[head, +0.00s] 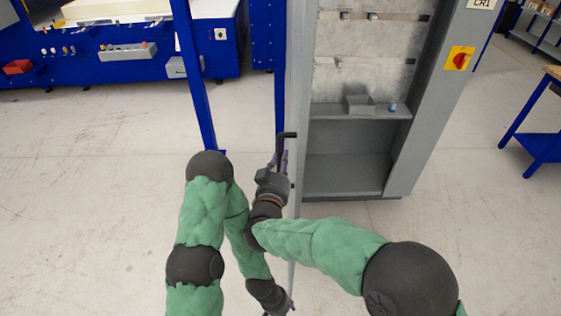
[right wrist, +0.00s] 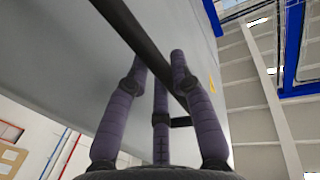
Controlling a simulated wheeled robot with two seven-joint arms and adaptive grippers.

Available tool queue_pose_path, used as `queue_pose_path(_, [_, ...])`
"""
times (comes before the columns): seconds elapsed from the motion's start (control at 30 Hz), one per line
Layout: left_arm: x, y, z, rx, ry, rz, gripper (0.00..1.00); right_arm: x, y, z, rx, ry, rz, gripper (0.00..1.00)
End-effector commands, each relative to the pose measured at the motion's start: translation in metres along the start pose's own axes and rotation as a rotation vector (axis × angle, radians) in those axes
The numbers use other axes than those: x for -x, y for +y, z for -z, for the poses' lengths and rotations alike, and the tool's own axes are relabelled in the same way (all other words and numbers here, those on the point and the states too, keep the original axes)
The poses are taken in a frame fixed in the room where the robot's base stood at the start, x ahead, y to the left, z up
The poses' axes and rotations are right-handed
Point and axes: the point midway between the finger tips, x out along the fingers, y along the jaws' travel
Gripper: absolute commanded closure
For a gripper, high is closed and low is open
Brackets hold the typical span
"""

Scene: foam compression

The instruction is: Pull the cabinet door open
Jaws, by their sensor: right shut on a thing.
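The grey cabinet (head: 405,150) stands right of centre with its front open to view. Its door (head: 299,90) stands swung out on the left side, seen almost edge-on. A dark bar handle (head: 286,136) sticks out on the door's left face. My right gripper (head: 277,165) is shut on this handle. In the right wrist view, the handle (right wrist: 135,35) runs diagonally past my gripper's fingers (right wrist: 160,85), with the grey door panel (right wrist: 60,65) behind. My left gripper (head: 286,305) is low in the head view by the door's lower end, mostly hidden; its opening cannot be told.
Inside the cabinet are metal rails, a shelf (head: 345,110) and a small blue-capped item (head: 392,107). A red and yellow switch (head: 459,59) is on its right side. A blue machine (head: 120,60) is behind left, a blue table (head: 540,130) at right. Floor left is clear.

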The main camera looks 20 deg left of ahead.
Motion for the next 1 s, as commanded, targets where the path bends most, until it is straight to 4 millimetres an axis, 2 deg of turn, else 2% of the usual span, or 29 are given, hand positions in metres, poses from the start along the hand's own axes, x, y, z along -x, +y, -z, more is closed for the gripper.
queue_pose_path(0.03, [0.000, 0.000, 0.000, 0.000, 0.000, 0.000, 0.60, -0.002, 0.001, 0.004, -0.004, 0.006, -0.003, 1.00])
queue_pose_path(0.07, [0.000, 0.000, 0.000, 0.000, 0.000, 0.000, 0.60, -0.002, 0.001, 0.004, -0.004, 0.006, -0.003, 0.68])
queue_pose_path(0.1, [0.000, 0.000, 0.000, 0.000, 0.000, 0.000, 0.60, -0.002, 0.001, 0.004, -0.004, 0.006, -0.003, 0.57])
queue_pose_path(0.13, [0.000, 0.000, 0.000, 0.000, 0.000, 0.000, 0.60, -0.002, 0.001, 0.004, -0.004, 0.006, -0.003, 0.51])
queue_pose_path(0.43, [0.000, 0.000, 0.000, 0.000, 0.000, 0.000, 0.60, -0.001, 0.000, 0.002, -0.003, 0.003, -0.001, 0.51])
queue_pose_path(0.57, [0.000, 0.000, 0.000, 0.000, 0.000, 0.000, 0.60, -0.001, 0.000, 0.010, -0.004, 0.005, 0.000, 0.51])
queue_pose_path(0.77, [0.000, 0.000, 0.000, 0.000, 0.000, 0.000, 0.60, -0.001, 0.001, 0.041, -0.006, 0.006, -0.001, 0.51])
queue_pose_path(1.0, [0.000, 0.000, 0.000, 0.000, 0.000, 0.000, 0.60, -0.001, 0.000, 0.087, -0.008, 0.014, -0.001, 0.51])
